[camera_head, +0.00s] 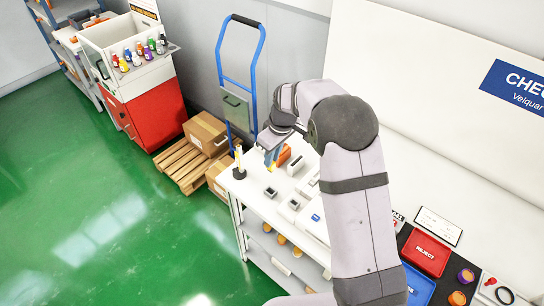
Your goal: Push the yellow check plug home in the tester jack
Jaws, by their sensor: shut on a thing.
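My gripper (271,155) is above the left end of the white bench, pointing down. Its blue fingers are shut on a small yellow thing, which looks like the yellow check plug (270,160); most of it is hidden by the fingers. Small grey blocks with dark tops stand on the bench just below and to the right, one at the front (270,192) and one beside the white unit (294,204). I cannot tell which one is the tester jack. The plug appears apart from both, but the view is small.
A yellow upright piece on a dark base (239,172) stands at the bench's left corner. An orange block (284,156) is behind my gripper. A red REJECT tray (426,254) and a blue tray (418,286) lie to the right. The bench (252,190) has bare room at its front left.

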